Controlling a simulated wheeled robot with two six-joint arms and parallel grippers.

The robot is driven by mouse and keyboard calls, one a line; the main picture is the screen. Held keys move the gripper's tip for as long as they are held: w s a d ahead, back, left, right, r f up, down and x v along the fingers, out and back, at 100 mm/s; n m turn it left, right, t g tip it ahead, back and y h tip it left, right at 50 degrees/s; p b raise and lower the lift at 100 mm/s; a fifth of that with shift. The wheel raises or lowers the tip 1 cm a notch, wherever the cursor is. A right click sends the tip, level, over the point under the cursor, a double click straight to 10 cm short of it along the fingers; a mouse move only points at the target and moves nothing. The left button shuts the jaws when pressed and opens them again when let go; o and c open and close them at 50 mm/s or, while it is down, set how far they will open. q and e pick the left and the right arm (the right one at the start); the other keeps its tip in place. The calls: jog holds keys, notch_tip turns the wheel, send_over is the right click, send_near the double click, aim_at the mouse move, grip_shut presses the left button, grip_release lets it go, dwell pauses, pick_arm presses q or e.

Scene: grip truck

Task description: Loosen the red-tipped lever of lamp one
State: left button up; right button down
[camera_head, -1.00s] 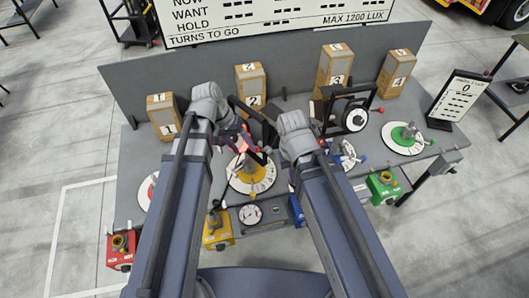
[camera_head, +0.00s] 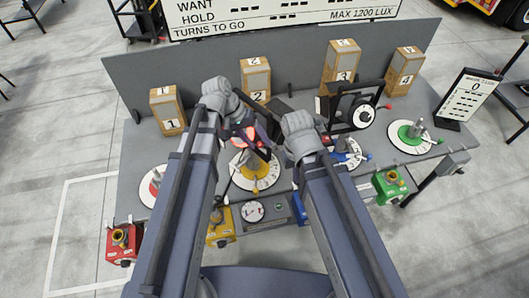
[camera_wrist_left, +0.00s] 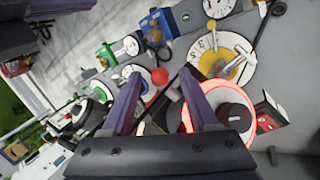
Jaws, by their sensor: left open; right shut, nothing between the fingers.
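A lamp with a glowing red ring (camera_wrist_left: 246,112) is in the left wrist view, just right of my left gripper (camera_wrist_left: 160,74). The gripper's two purple fingers are open. A red ball tip (camera_wrist_left: 160,76) of a lever shows between the fingertips; I cannot tell its depth or whether it touches them. In the head view my left gripper (camera_head: 243,134) is by the red-lit lamp above the yellow dial (camera_head: 268,181), partly hidden by my wrist. My right gripper (camera_head: 302,142) is to its right, its fingers mostly hidden behind its wrist.
Numbered boxes one (camera_head: 168,104), two (camera_head: 256,76), three (camera_head: 341,62) and four (camera_head: 404,65) stand before the grey back panel (camera_head: 215,72). A black-framed lamp (camera_head: 365,115) with a red-tipped lever stands right. A green dial (camera_head: 400,137) lies beyond it.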

pick_arm(q)
jog(key=b+x, duration=0.3)
jog(key=x, duration=0.2)
grip_shut()
dwell(0.4)
dwell(1.0)
